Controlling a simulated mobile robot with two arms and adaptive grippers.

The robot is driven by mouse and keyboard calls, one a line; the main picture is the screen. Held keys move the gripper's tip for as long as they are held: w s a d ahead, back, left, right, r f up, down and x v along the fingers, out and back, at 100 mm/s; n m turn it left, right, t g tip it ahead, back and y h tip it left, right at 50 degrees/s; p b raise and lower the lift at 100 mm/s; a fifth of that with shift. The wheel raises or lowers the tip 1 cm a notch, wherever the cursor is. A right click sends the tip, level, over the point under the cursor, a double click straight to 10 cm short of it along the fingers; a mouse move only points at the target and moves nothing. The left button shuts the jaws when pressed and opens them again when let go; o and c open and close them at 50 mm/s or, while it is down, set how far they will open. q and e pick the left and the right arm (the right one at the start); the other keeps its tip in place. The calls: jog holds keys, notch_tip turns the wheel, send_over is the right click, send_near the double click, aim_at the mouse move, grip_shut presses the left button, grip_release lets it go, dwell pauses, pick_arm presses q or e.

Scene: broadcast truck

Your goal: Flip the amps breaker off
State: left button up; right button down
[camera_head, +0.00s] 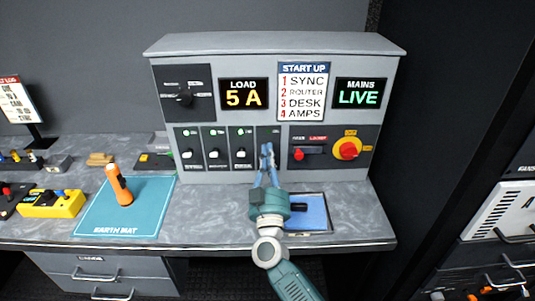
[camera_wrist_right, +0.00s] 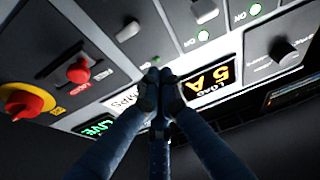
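The amps breaker is the rightmost of the row of breakers on the grey console. In the head view my right gripper (camera_head: 267,150) stands in front of it and hides its lever. A small green light (camera_wrist_right: 157,59) shows just past the fingertips. My left gripper is not in view.
Other breakers (camera_head: 214,153) sit to the left. The red key switch (camera_head: 299,154) and red-yellow rotary knob (camera_head: 347,149) are to the right. The load display (camera_head: 244,94) reads 5 A. A blue-lined tray (camera_head: 318,220), an earth mat (camera_head: 150,220) and an orange torch (camera_head: 119,185) are on the counter.

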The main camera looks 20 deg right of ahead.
pick_arm(q)
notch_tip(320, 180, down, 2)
jog(key=b, duration=0.3)
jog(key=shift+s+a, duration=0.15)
pick_arm(e)
jog(key=f+v, duration=0.1)
jog(key=v, duration=0.8)
jog(key=shift+f, duration=0.45)
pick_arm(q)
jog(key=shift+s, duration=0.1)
